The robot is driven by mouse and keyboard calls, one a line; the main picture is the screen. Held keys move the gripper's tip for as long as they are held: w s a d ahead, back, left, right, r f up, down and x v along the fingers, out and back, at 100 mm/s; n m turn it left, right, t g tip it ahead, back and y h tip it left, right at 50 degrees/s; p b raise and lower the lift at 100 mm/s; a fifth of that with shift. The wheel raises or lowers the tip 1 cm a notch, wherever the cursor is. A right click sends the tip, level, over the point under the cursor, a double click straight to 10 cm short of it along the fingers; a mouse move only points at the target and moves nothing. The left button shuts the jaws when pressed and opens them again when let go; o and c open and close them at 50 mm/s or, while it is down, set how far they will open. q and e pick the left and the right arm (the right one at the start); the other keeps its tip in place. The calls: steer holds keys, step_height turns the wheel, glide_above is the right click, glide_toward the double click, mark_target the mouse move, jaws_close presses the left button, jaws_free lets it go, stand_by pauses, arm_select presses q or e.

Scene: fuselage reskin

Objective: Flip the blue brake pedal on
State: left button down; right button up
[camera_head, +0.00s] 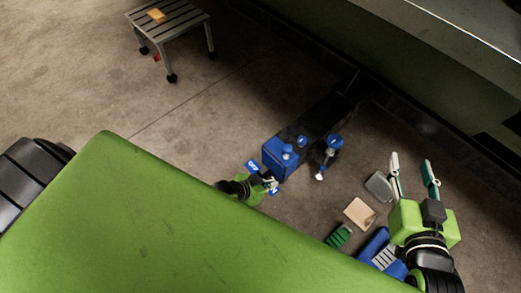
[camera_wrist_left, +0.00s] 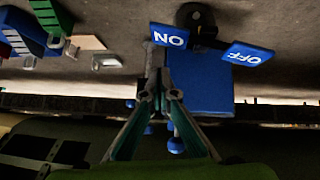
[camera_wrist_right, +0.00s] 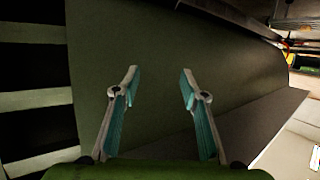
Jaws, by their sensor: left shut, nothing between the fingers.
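The blue brake pedal shows as two small plates at the end of a blue machine (camera_head: 276,158). The OFF plate (camera_head: 252,167) is towards the back and the ON plate (camera_head: 274,191) towards the front. In the left wrist view the ON plate (camera_wrist_left: 170,36) and the OFF plate (camera_wrist_left: 246,56) appear upside down, joined by a dark bracket. My left gripper (camera_head: 270,182) is shut and empty, its tips (camera_wrist_left: 158,78) close to the ON plate; I cannot tell if they touch. My right gripper (camera_head: 410,160) is open and empty, away to the right; it also shows in the right wrist view (camera_wrist_right: 160,75).
A cardboard-coloured box (camera_head: 359,213), a grey tray (camera_head: 379,186), a green item (camera_head: 339,236) and a blue crate (camera_head: 376,245) lie near my right arm. A slatted stool (camera_head: 180,32) stands at the back left. The floor between stool and machine is clear.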

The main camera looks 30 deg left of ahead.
arm_select(q)
steer(key=s+r+p, duration=0.4)
steer(key=s+r, duration=0.2)
steer(key=shift+s+a+r, duration=0.2)
steer(key=shift+s+a, duration=0.15)
steer(key=shift+a, duration=0.1)
arm_select(e)
steer(key=s+d+f+g+h, duration=0.1)
steer(key=s+d+f+g, duration=0.2)
steer(key=s, duration=0.6)
steer(key=s+d+f+g+h, duration=0.1)
steer(key=s+d+f+g, duration=0.2)
steer(key=s+f+g, duration=0.4)
steer(key=shift+s+d+f+m+g+h, duration=0.15)
steer(key=shift+s+f+m+g+h, duration=0.2)
steer(key=shift+s+f, duration=0.75)
steer(key=shift+w+f, duration=0.2)
steer(key=shift+w, duration=0.05)
